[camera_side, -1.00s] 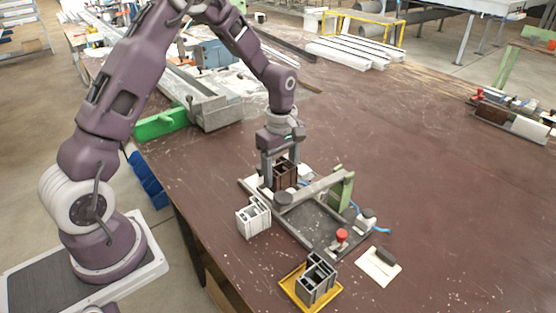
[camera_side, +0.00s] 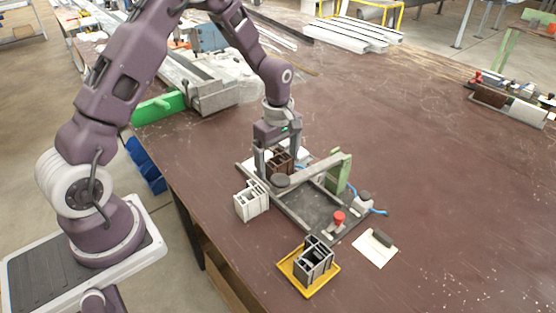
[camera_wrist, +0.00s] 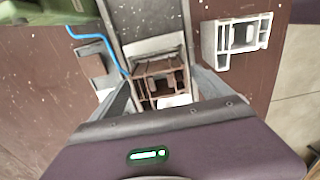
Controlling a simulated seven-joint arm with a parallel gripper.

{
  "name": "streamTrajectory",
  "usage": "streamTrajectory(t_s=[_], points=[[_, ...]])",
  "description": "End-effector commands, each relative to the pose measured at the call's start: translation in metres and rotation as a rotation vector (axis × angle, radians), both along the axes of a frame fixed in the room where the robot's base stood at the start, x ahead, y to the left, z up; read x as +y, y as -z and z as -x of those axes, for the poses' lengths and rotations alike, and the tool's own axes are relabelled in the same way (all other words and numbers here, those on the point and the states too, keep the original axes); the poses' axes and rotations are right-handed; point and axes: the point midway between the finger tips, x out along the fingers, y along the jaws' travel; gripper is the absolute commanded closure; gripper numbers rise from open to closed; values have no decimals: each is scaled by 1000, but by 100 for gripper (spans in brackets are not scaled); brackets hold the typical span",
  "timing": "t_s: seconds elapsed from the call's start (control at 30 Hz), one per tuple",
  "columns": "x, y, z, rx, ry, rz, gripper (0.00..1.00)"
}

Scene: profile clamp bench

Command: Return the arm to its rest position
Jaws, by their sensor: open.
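My gripper (camera_side: 276,168) points down over the clamp fixture (camera_side: 290,212) at its far left end. Its fingers are open on either side of a brown profile piece (camera_side: 281,160). In the wrist view the brown piece (camera_wrist: 160,82) sits between the two spread fingers (camera_wrist: 162,92), with gaps beside it; whether either finger touches it is unclear. The piece rests in the fixture, its lower part partly hidden. The clamp arm (camera_side: 315,169) reaches across the fixture from a green post (camera_side: 340,174).
A white profile piece (camera_side: 251,201) stands close beside the fixture, also in the wrist view (camera_wrist: 222,46). A dark grey profile (camera_side: 314,262) stands on a yellow tray (camera_side: 290,277) in front. A red knob (camera_side: 339,217) and blue cable (camera_side: 378,211) are near.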

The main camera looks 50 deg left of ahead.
Motion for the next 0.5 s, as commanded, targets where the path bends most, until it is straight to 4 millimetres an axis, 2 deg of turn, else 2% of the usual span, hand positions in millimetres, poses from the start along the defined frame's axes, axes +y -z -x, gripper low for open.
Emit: streamTrajectory(t_s=[0.07,0.3,0.43,0.5], points=[[0,-7,0,-2,0,-1,11],[0,-55,-1,-4,2,-2,11],[-1,-72,0,-7,10,-1,11],[-5,-92,6,-28,72,-5,11]])
